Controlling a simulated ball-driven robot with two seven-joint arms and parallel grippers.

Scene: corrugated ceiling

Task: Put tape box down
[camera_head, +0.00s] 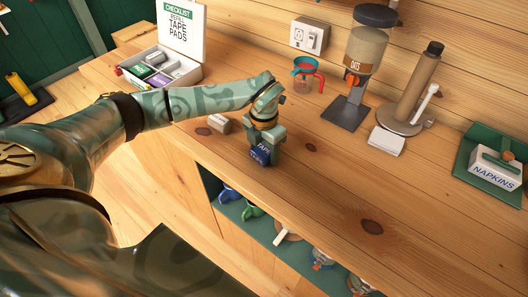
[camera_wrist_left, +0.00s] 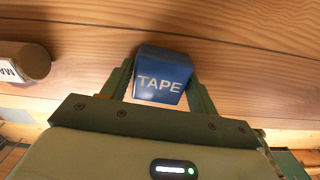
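The tape box is a small dark blue box with white "TAPE" lettering (camera_head: 260,154), low at the front edge of the wooden counter (camera_head: 330,180). My left gripper (camera_head: 262,150) reaches down over it from above. In the left wrist view the tape box (camera_wrist_left: 160,78) sits between the two green fingers (camera_wrist_left: 160,88), one against each side. Its underside is hidden, so I cannot tell whether it touches the counter. My right gripper is not in view.
A small labelled brown block (camera_head: 219,124) lies just left of my left gripper. A white checklist box (camera_head: 165,70) stands at the back left. A measuring cup (camera_head: 304,78), an oats dispenser (camera_head: 360,65) and a napkin holder (camera_head: 494,168) stand behind and right.

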